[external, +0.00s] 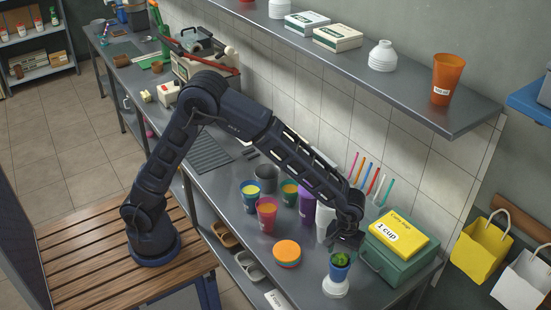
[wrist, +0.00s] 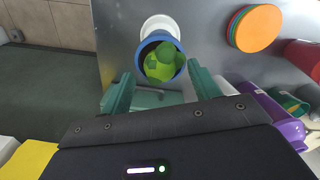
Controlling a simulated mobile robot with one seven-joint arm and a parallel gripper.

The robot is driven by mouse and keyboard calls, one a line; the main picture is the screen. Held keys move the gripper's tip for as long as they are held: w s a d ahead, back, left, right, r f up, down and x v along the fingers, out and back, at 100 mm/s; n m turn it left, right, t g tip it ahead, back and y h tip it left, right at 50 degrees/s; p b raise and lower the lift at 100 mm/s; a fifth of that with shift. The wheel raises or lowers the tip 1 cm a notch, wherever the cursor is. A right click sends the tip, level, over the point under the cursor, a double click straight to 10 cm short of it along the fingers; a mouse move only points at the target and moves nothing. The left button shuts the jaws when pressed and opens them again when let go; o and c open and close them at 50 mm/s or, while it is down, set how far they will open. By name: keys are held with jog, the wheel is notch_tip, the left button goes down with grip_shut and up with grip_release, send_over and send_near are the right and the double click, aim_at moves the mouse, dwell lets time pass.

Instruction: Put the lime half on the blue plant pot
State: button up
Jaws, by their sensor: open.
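The blue plant pot (external: 340,272) stands upright at the near right end of the steel counter, over a white round base (external: 335,289). In the wrist view the blue pot (wrist: 182,70) is straight ahead, its mouth filled with green. Light and darker green pieces (wrist: 160,62) sit in or on the rim; I cannot clearly tell the lime half from a plant there. My gripper (external: 344,245) is just above the pot, open, with nothing seen between the fingers. In the wrist view its two teal fingers (wrist: 160,86) are apart, either side of the pot's near edge.
A green box with a yellow packet (external: 398,232) stands close to the right of my gripper. Stacked orange discs (external: 287,250), several coloured cups (external: 266,212) and a purple cup (external: 306,208) stand to the left. A shelf (external: 400,75) overhangs the back.

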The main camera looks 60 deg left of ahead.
aim_at(341, 256)
notch_tip(341, 256, up, 10)
jog(key=s+a+r+m+t, duration=0.1)
jog(key=a+r, duration=0.3)
jog(key=a, duration=0.6)
jog(key=s+a+r, duration=0.2)
jog(key=a+r, duration=0.3)
jog(key=a, duration=0.6)
jog(key=s+a+r+m+t, duration=0.1)
jog(key=a+r, duration=0.3)
jog(key=a, duration=0.6)
jog(key=s+a+f+m+t, duration=0.1)
jog(key=s+a+m+t, duration=0.1)
jog(key=s+a, duration=1.6)
jog(key=shift+s+a+f+m+t, duration=0.3)
jog(key=shift+s+a+f, duration=0.1)
jog(key=shift+a, duration=0.2)
